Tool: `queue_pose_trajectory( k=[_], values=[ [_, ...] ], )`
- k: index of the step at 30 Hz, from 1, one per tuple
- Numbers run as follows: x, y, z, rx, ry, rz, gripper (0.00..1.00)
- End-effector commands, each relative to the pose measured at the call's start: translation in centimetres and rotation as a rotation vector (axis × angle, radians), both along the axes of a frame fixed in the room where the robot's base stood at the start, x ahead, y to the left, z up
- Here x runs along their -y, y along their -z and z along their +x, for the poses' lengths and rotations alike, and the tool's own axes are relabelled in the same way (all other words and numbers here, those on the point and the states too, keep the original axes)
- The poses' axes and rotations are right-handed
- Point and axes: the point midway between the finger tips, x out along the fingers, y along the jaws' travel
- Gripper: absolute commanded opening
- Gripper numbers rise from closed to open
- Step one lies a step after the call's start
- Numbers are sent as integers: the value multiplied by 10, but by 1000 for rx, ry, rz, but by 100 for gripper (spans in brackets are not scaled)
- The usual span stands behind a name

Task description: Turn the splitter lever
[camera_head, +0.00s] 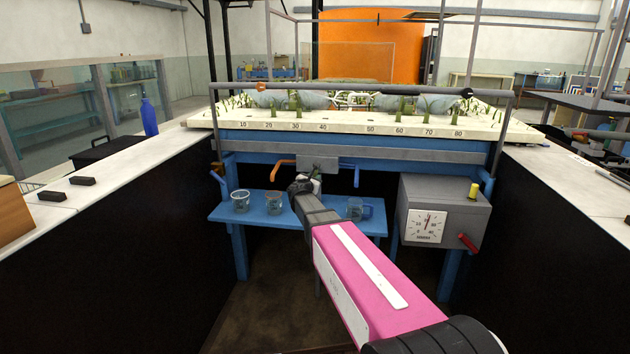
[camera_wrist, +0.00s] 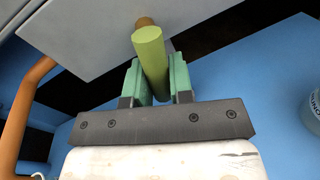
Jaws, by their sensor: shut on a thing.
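A yellow-green lever grip (camera_wrist: 150,48), which I take for the splitter lever, sticks out from a grey housing (camera_wrist: 85,38) on a short brown stem. My gripper (camera_wrist: 157,72) is shut on this grip, with one green finger pad on each side of it. In the head view my gripper (camera_head: 304,184) is just below the grey housing (camera_head: 318,163) under the flume's front edge. The lever is mostly hidden there by my gripper and arm.
An orange bent pipe (camera_head: 282,164) and a blue one (camera_head: 350,164) flank the housing. Below is a blue bench (camera_head: 260,215) with glass beakers (camera_head: 240,201). A grey box (camera_head: 465,212) with a dial and red handle stands right. White-topped counters border both sides.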

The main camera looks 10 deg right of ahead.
Motion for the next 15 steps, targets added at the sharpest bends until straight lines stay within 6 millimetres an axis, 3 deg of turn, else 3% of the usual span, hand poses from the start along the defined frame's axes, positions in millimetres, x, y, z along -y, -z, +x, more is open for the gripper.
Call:
queue_pose_trajectory(
  k=[15],
  values=[
    [-9, -4, 3, 99, 1, 307, 0]
  ],
)
